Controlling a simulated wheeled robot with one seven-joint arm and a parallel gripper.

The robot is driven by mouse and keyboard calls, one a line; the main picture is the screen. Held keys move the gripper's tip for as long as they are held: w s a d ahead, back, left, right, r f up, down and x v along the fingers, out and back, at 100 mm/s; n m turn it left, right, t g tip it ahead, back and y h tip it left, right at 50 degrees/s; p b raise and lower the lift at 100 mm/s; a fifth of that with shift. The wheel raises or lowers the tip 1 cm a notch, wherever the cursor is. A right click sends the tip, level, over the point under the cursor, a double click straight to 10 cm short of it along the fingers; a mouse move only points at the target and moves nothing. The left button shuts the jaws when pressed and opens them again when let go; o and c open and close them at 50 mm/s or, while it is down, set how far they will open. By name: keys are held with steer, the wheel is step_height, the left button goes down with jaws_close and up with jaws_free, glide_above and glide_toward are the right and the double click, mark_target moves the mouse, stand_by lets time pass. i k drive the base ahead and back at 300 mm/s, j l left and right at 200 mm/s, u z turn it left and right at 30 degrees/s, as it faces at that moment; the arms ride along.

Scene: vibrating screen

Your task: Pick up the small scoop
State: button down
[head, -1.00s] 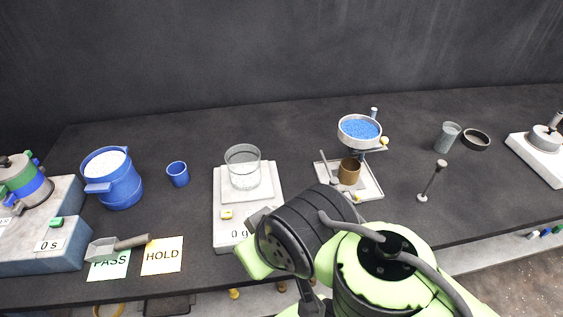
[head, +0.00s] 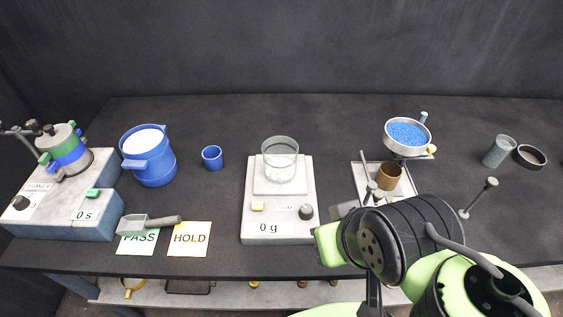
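The small scoop (head: 137,224) has a grey, open pan and a dark brown handle. It lies at the left front of the bench, across the top of the green PASS card, with its handle pointing right over the HOLD card's upper edge. My arm is at the lower right, well to the right of the scoop. A grey part (head: 345,208) beside the black wrist joint may belong to my gripper. The fingertips cannot be made out behind the wrist, so I cannot see whether they are open. Nothing touches the scoop except what it lies on.
A blue tub of white grains (head: 155,170) and a blue cup (head: 212,158) stand behind the scoop. The blue-grey shaker base (head: 60,240) is close on its left. A scale (head: 279,228) with a glass beaker (head: 280,160) stands between the scoop and my arm.

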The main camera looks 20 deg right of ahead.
mark_target(136, 224)
steer(key=u, duration=1.4)
steer(key=i+j+u, duration=0.15)
steer(key=i+j, duration=0.25)
steer(key=i+j+u, duration=0.15)
steer(key=i+j, duration=0.15)
steer(key=i, duration=0.2)
